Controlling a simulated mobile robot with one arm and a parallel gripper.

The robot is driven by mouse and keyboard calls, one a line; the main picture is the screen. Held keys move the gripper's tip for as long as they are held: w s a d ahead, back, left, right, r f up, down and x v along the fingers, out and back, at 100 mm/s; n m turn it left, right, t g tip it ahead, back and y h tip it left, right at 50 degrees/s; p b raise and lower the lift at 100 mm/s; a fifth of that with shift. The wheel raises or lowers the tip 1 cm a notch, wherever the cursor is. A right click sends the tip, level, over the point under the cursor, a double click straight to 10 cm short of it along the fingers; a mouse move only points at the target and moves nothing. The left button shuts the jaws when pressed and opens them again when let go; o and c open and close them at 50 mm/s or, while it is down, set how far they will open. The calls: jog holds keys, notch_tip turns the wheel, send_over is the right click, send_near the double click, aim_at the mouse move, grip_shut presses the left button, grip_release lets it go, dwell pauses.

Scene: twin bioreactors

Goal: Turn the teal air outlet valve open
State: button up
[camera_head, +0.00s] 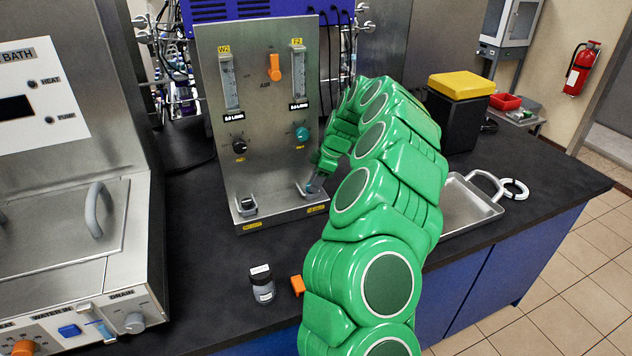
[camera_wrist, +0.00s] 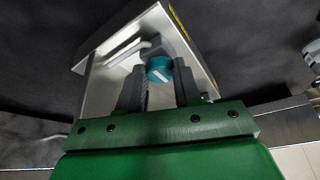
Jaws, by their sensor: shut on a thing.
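The teal air outlet valve (camera_wrist: 159,69) shows in the wrist view as a round teal knob with a white pointer mark, on a metal fitting. It sits between the two dark fingers of my gripper (camera_wrist: 160,78), which is shut on it. In the head view my gripper (camera_head: 315,184) reaches down to the lower right ledge of the steel panel (camera_head: 258,170). It largely hides the valve there. A second teal knob (camera_head: 302,134) sits higher on the panel's right side, apart from my gripper.
A black-handled valve (camera_head: 247,204) sits on the ledge's left. An orange knob (camera_head: 274,67) and two flow tubes are higher up. A small bottle (camera_head: 262,284) and an orange block (camera_head: 297,286) stand in front. A metal tray (camera_head: 462,208) lies right of my arm.

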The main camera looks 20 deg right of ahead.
jog(key=shift+n, duration=0.3)
jog(key=o, duration=1)
jog(key=shift+o, duration=0.2)
jog(key=shift+r, duration=0.15)
jog(key=v, duration=0.7)
jog(key=shift+d+r, duration=0.2)
jog(key=shift+a, duration=0.1)
